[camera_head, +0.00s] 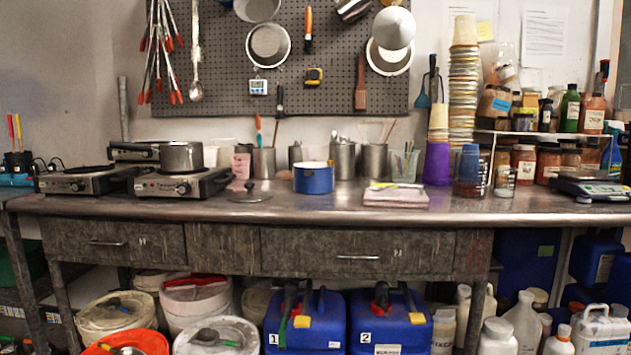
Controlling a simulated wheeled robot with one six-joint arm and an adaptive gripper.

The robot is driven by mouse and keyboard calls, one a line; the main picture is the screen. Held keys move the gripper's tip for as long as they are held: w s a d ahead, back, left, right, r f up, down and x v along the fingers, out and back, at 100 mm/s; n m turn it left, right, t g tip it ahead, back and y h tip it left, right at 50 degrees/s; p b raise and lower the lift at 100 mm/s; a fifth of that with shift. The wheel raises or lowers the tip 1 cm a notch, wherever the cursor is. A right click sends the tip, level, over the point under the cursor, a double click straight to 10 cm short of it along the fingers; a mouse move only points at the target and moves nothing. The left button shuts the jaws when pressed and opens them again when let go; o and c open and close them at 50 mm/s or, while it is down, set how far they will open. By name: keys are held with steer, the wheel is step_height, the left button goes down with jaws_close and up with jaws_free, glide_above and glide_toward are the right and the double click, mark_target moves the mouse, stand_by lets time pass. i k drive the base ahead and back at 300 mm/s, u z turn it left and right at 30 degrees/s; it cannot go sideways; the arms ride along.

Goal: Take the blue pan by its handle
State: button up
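The blue pan (313,181) stands upright on the metal worktop (325,207), near the middle of the bench. Its side is blue and its rim is pale. I cannot clearly make out its handle from here. A lid (249,196) with a dark knob lies flat on the worktop to the left of the pan, apart from it. My gripper is not in view.
Metal tool cups (343,161) stand close behind the pan. Papers (396,196) lie to its right. A grey pot (181,157) sits on a hot plate (180,184) at left. The worktop's front strip before the pan is clear.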

mark_target(312, 178)
steer(key=z, duration=0.4)
steer(key=i, duration=1.55)
steer(key=u, duration=2.65)
